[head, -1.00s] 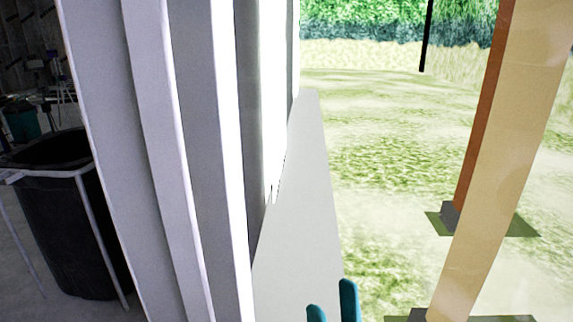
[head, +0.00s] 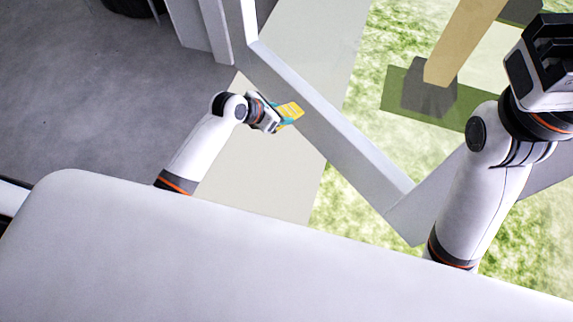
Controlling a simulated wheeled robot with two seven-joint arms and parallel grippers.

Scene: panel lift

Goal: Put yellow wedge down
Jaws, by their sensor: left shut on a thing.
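The yellow wedge (head: 291,111) is small and sits between the teal fingers of my left gripper (head: 287,117), which is shut on it. The wedge is beside the pale frame bar, over or near the light strip of floor. I cannot tell whether it touches the floor or the bar. My right arm is raised at the right. My right gripper's dark body (head: 548,50) shows at the top right, but its fingers cannot be made out.
A pale frame bar (head: 345,150) runs diagonally and meets another bar at a corner. A light floor strip (head: 270,170) borders grass (head: 350,215). A wooden post (head: 462,45) stands on a grey foot at the upper right. Dark grey floor (head: 110,100) lies open at left.

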